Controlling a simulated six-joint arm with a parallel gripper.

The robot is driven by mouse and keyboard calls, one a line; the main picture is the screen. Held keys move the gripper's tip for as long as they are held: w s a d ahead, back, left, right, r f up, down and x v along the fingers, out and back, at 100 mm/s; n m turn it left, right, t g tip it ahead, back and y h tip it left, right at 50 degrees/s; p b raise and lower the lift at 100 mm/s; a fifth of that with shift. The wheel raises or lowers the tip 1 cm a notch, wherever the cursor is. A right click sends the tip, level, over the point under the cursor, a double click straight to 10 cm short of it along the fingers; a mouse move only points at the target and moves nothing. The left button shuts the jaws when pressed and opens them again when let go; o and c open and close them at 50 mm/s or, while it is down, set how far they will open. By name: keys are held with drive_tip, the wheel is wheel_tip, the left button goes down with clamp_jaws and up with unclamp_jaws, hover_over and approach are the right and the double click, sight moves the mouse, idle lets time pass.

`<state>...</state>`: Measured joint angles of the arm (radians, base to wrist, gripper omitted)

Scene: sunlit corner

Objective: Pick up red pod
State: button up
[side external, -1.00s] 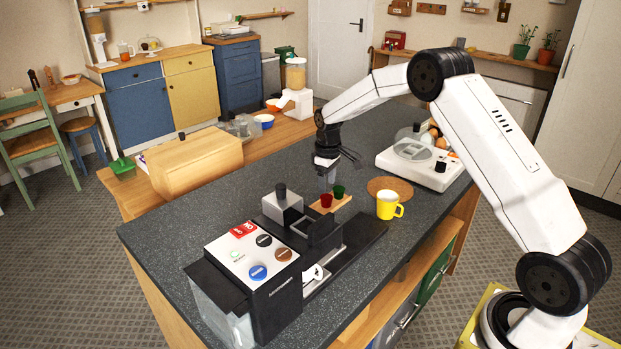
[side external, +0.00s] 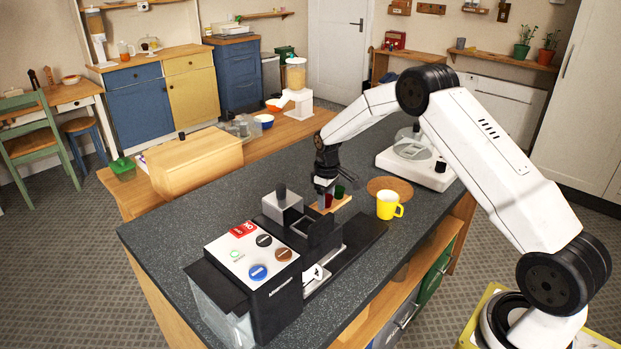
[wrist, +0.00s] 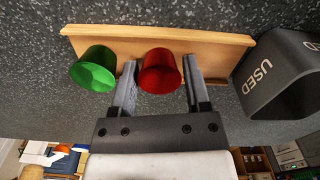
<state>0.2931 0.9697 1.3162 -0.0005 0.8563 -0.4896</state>
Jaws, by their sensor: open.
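The red pod (wrist: 160,72) stands on a small wooden board, between the two open fingers of my gripper (wrist: 158,85) in the wrist view. A gap shows on each side of the pod, so the fingers look apart from it. In the side external view my gripper (side external: 326,200) is low over the board (side external: 341,203) and partly hides the red pod. The green pod (wrist: 93,69) is on the same board, left of the left finger; it also shows in the side external view (side external: 339,191).
A black bin marked USED (wrist: 280,75) stands close to the right of my gripper. The coffee machine (side external: 255,260) is at the front left. A yellow mug (side external: 387,206) stands right of the board, with a round brown mat (side external: 391,186) behind it.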

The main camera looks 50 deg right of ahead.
idle(0.3)
clamp_jaws()
drive_tip(key=shift+r, duration=0.15)
drive_tip(key=shift+r, duration=0.8)
drive_tip(key=s+a+r, duration=0.3)
drive_tip(key=s+r, duration=0.8)
drive_tip(key=s, duration=0.2)
drive_tip(key=shift+s+a, duration=0.15)
drive_tip(key=shift+s, duration=0.15)
drive_tip(key=shift+r, duration=0.1)
